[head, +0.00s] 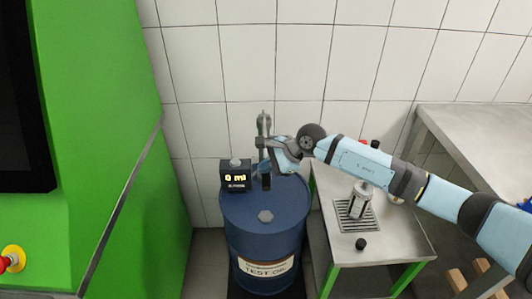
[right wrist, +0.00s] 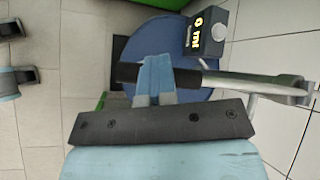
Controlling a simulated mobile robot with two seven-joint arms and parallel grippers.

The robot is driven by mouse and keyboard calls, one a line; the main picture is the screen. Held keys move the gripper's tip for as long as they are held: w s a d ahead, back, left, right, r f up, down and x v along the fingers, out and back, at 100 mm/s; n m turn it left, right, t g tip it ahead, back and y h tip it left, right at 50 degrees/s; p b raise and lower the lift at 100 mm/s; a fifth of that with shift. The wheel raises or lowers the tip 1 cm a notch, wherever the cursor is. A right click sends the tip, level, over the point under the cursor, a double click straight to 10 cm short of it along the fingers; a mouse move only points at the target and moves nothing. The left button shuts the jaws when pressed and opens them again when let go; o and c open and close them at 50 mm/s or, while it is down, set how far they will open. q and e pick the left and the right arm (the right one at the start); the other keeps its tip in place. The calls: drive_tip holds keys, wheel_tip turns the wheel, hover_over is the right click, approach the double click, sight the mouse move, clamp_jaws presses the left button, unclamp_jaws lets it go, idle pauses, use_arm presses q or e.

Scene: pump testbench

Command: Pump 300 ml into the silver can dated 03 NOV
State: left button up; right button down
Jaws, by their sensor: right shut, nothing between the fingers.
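The blue drum (head: 264,225) is labelled TEST OIL and carries a hand pump (head: 263,124) and a small black display (head: 236,176) reading 0 ml. The display also shows in the right wrist view (right wrist: 204,36). My right gripper (head: 264,167) is at the pump. In the right wrist view its light-blue fingers (right wrist: 156,64) are shut and empty, lying across the black grip of the pump's metal lever (right wrist: 255,86). A silver can (head: 359,203) stands upright on a grate on the side table; its date is too small to read. My left gripper is not identifiable.
The metal side table (head: 405,246) stands right of the drum, with a black cap (head: 361,244) near its front. A green cabinet (head: 100,130) fills the left; a grey bench (head: 475,117) stands at the right.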

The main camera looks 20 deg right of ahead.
drive_tip(key=shift+s+f+b, duration=0.1)
drive_tip(key=shift+f+b, duration=0.4)
drive_tip(key=shift+f, duration=0.25)
idle(0.4)
drive_tip(key=shift+r, duration=0.15)
idle(0.5)
wheel_tip(320, 180, up, 10)
drive_tip(key=w+p, duration=0.1)
drive_tip(key=p, duration=0.2)
drive_tip(key=shift+d, duration=0.15)
idle(0.9)
drive_tip(key=shift+w+p, duration=0.1)
drive_tip(key=shift+p, duration=0.2)
drive_tip(key=r, duration=0.2)
drive_tip(key=r+p, duration=0.1)
drive_tip(key=r, duration=0.2)
drive_tip(key=shift+w+d, duration=0.1)
drive_tip(key=shift+w, duration=0.1)
idle(0.6)
